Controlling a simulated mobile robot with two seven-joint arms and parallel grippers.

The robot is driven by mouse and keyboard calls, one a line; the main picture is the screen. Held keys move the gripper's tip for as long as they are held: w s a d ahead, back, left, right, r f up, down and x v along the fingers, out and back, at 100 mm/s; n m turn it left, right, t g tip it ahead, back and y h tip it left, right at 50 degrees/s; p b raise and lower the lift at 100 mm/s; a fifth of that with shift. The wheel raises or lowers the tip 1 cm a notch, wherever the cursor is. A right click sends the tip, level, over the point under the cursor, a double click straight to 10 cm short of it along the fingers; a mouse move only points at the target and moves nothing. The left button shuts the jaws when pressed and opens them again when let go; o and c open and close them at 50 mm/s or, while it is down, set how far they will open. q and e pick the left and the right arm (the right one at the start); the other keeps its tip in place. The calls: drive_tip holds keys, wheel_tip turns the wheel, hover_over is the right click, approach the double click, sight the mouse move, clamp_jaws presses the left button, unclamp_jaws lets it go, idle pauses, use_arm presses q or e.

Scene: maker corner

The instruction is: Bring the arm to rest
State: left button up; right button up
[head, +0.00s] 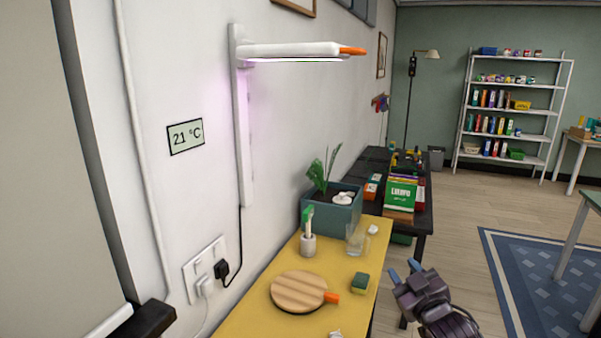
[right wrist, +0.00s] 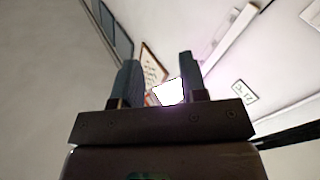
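My right gripper (head: 404,270) is beside the right edge of the yellow table, toward the lower right of the head view, with its blue fingertips pointing up. In the right wrist view its two fingers (right wrist: 157,82) stand apart with nothing held between them. Behind them show the wall, a picture frame and a bright white patch. My left gripper is not in view.
The yellow table (head: 251,316) holds a round wooden board (head: 298,290), a sponge (head: 360,283), a glass (head: 356,242) and a planter (head: 333,214). A dark table (head: 423,221) with boxes stands behind. Open floor (head: 458,235) lies to the right.

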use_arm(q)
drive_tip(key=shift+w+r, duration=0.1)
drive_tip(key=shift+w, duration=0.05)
use_arm(e)
drive_tip(key=s+d+f+m+g+h, duration=0.2)
drive_tip(key=s+f+m+g, duration=0.1)
drive_tip(key=s+f, duration=0.9)
drive_tip(key=s+d+f+m+g+h, duration=0.2)
drive_tip(key=s+d+f+m+g, duration=0.1)
drive_tip(key=s+f, duration=1)
drive_tip(key=s, duration=0.5)
drive_tip(key=shift+s+d+f, duration=0.15)
drive_tip(key=shift+s+f, duration=0.1)
drive_tip(key=shift+f, duration=0.05)
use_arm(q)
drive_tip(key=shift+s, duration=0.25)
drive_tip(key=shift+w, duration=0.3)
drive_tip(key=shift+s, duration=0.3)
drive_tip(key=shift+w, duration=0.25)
